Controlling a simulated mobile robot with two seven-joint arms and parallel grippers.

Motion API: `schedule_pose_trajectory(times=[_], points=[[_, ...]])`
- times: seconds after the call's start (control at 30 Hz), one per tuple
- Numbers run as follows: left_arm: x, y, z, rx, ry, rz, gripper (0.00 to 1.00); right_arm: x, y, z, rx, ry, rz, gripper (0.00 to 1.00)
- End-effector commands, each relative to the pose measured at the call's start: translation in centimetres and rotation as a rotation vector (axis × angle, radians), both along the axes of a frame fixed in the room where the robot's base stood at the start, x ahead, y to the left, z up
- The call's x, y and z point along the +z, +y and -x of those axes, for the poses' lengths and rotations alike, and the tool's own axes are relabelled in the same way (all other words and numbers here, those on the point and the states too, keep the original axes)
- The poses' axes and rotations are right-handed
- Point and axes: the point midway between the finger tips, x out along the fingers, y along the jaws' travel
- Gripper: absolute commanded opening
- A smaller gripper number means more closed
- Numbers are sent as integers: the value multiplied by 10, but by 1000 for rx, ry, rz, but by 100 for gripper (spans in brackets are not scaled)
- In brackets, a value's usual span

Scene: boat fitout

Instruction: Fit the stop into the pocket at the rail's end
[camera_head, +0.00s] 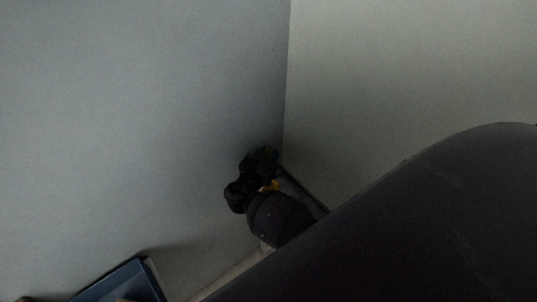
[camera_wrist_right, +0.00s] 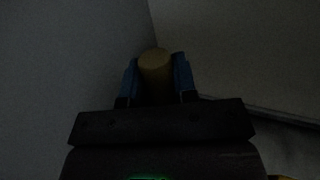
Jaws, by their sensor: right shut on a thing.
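My right gripper (camera_head: 268,156) reaches into the dark corner where two walls meet. In the right wrist view its two blue fingers (camera_wrist_right: 156,76) are shut on a dull tan, round-ended piece (camera_wrist_right: 155,62), which I take to be the stop. The piece sits between the fingertips and points at the corner. In the head view the stop cannot be made out behind the dark wrist. I cannot clearly identify the rail's end or its pocket in either view. My left gripper is not in view.
A grey wall (camera_head: 140,110) stands at left and a paler wall (camera_head: 420,70) at right. A dark strip (camera_wrist_right: 262,112) runs along the pale wall's foot. A blue box or tray (camera_head: 118,284) lies at the lower left. My dark arm covers the lower right.

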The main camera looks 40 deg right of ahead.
Motion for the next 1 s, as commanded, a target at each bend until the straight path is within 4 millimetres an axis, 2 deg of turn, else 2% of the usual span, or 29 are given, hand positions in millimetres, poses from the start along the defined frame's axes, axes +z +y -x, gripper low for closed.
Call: schedule_pose_trajectory(times=[0.17, 0.2, 0.37, 0.73, 0.87, 1.0], points=[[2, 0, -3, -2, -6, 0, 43, 1, 0, 0, 0, -1, 0, 0], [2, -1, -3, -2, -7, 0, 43, 1, 0, 0, 0, -1, 0, 32], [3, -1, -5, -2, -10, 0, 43, 0, 0, 0, 0, 0, 0, 56], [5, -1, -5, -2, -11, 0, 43, 5, 0, 0, 0, 0, 0, 56], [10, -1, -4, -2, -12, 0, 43, 22, 0, 0, 0, -3, -1, 56], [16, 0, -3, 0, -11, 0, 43, 49, 0, 0, 0, -4, -2, 56]])
